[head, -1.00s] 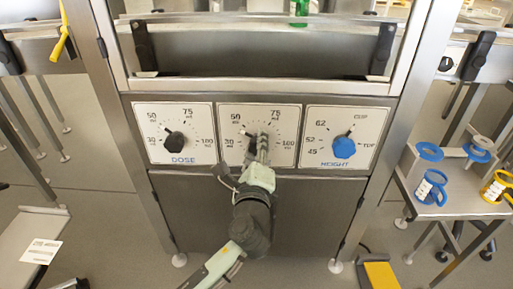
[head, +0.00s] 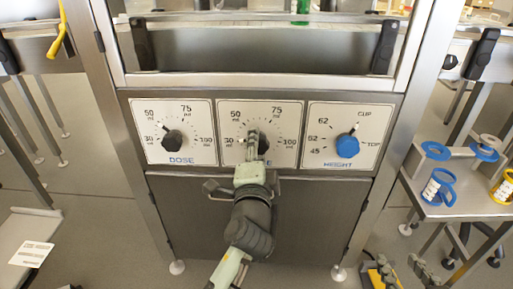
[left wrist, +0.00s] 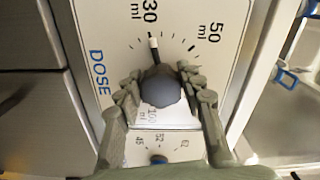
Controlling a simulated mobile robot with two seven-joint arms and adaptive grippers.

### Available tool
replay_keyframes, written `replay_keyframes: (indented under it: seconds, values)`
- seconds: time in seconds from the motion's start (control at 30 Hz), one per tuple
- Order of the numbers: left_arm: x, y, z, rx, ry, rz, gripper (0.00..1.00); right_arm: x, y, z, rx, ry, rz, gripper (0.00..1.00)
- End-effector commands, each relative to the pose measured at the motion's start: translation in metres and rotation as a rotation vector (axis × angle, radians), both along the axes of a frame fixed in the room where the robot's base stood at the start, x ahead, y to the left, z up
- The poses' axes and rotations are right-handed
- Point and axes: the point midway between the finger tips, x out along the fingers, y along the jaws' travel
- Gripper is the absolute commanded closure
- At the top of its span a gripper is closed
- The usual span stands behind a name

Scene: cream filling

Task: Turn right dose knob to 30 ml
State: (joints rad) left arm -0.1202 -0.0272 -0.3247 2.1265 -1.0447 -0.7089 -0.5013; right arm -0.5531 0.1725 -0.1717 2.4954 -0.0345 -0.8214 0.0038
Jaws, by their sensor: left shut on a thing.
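The right dose knob shows in the left wrist view (left wrist: 162,88) as a dark round knob with a white pointer. The pointer is at or very near the 30 ml mark. My left gripper (left wrist: 160,92) has its fingers on both sides of this knob and is shut on it. In the head view, my left gripper (head: 252,142) is at the middle dial panel (head: 289,112) and hides most of the knob. My right gripper (head: 400,266) is at the bottom right, with its fingers apart and empty.
The left dose knob (head: 172,140) is on the left panel, its pointer up and left. The blue height knob (head: 347,146) is on the right panel, pointing towards CUP. A side table (head: 450,208) at the right holds blue and yellow ring-shaped parts.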

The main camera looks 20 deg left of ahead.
Motion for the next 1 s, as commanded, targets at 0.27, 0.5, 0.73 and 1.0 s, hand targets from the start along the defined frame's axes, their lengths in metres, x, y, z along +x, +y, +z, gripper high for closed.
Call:
replay_keyframes:
  seconds: [0.27, 0.5, 0.73, 1.0]
  values:
    - [-0.0001, 0.0009, 0.0000, -0.032, -0.010, 0.002, 0.91, 0.0032, 0.0058, 0.0070, 0.015, -0.037, 0.010, 0.60]
    - [0.0001, 0.0009, 0.0001, -0.032, -0.010, 0.002, 0.91, 0.0033, 0.0059, 0.0074, 0.016, -0.038, 0.010, 0.60]
    - [0.0000, 0.0007, 0.0001, -0.032, -0.010, 0.002, 0.44, 0.0032, 0.0061, 0.0072, 0.017, -0.037, 0.010, 0.60]
    - [0.0000, 0.0002, 0.0001, -0.032, -0.009, 0.001, 0.41, 0.0032, 0.0057, 0.0069, 0.015, -0.036, 0.010, 0.60]
